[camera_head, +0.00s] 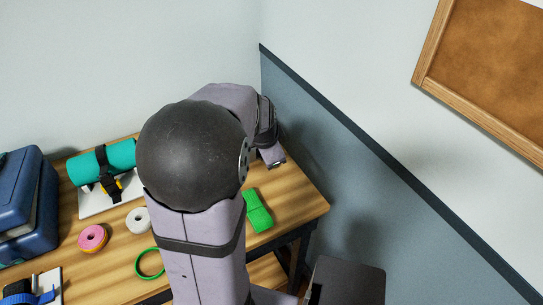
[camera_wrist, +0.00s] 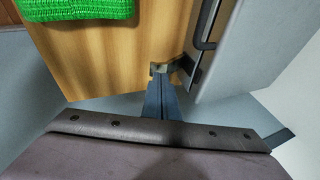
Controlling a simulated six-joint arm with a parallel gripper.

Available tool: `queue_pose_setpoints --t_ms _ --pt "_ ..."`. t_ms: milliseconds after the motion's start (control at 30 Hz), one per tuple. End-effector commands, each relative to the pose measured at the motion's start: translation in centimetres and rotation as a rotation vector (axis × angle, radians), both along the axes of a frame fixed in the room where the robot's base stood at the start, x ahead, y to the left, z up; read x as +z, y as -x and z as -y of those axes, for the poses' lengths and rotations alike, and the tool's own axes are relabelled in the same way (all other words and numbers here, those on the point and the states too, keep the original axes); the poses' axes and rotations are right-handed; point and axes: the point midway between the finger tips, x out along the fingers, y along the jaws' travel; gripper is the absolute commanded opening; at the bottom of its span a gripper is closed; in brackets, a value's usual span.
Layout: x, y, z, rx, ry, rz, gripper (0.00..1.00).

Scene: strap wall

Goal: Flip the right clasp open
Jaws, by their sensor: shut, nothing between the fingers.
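My gripper (camera_wrist: 160,90) is shut and empty in the wrist view. Its narrow fingers point up the picture at the wooden table top. Close by their tips is a dark fitting (camera_wrist: 188,68) at the edge of a grey panel (camera_wrist: 245,45), with a dark bar above it. I cannot tell whether this fitting is a clasp, or whether the fingers touch it. In the head view, my arm hides much of the table's middle. No clasp is clearly identifiable as the right one.
A folded green cloth (camera_head: 257,210) lies right of my arm. Pink (camera_head: 92,238) and white (camera_head: 138,220) tape rolls and a green ring (camera_head: 149,262) lie left of it. A blue case (camera_head: 25,205) stands far left. A wall (camera_head: 370,190) bounds the right side.

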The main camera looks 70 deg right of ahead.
Motion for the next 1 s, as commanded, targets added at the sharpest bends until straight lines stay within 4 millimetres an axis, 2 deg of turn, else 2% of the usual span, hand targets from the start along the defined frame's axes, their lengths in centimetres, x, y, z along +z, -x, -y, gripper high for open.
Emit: queue_pose_setpoints --t_ms 333,567,700,767,1000 --pt "0.2 0.1 -0.1 0.0 0.0 0.0 0.0" --pt "2.0 0.9 -0.9 -0.002 0.001 0.0 0.0" --pt "3.9 1.9 -1.8 -0.003 0.001 0.0 0.0" --pt "3.8 2.2 -2.5 -0.003 0.005 0.0 0.0" --pt "5.9 3.5 -5.4 -0.003 0.007 0.001 0.0"
